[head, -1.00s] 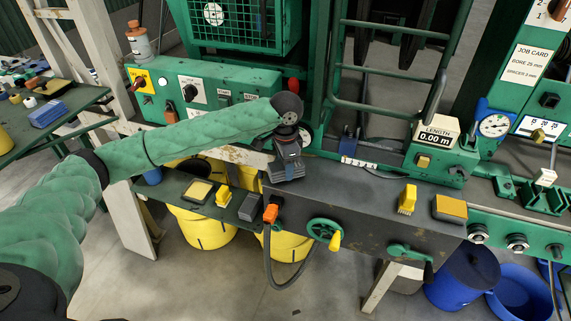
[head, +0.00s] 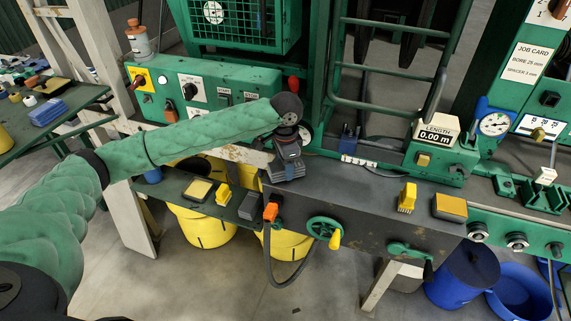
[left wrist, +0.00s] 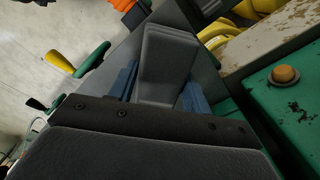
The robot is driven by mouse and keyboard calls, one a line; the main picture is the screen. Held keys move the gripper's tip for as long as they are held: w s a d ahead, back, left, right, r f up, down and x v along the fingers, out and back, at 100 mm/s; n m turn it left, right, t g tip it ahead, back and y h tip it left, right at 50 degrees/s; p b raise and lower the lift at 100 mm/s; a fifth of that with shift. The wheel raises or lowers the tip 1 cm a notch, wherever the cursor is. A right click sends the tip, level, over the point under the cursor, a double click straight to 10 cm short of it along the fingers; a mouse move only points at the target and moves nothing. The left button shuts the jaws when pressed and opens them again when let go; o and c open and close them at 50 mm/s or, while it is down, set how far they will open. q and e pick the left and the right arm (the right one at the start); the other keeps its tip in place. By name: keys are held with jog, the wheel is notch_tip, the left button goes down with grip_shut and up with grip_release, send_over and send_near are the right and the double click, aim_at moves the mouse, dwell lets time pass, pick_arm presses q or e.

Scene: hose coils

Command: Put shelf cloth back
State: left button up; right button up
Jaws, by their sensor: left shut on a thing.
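My left gripper (head: 288,168) is over the back left part of the dark bench top, pointing down. In the left wrist view a grey, layered, folded cloth (left wrist: 166,62) sits between its blue fingers (left wrist: 160,92), which are shut on it. In the head view the held cloth is hard to tell from the dark gripper. I cannot tell whether its lower end touches the bench top. My right gripper is not in view.
A low green shelf left of the bench (head: 370,200) holds a yellow-topped pad (head: 199,190), a yellow piece (head: 223,194) and a dark grey block (head: 250,207). A yellow brush-like piece (head: 407,198) and a yellow-topped box (head: 449,208) stand at the bench's right. The bench middle is clear.

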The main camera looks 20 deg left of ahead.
pick_arm(q)
jog(key=shift+f, duration=0.3)
dwell(0.5)
jog(key=o, duration=1)
jog(key=shift+c, duration=0.2)
jog(key=shift+r, duration=0.2)
jog(key=shift+r+p, duration=1.2)
jog(key=shift+p, duration=0.1)
jog(key=shift+r+p, duration=0.45)
jog(key=shift+r, duration=2.2)
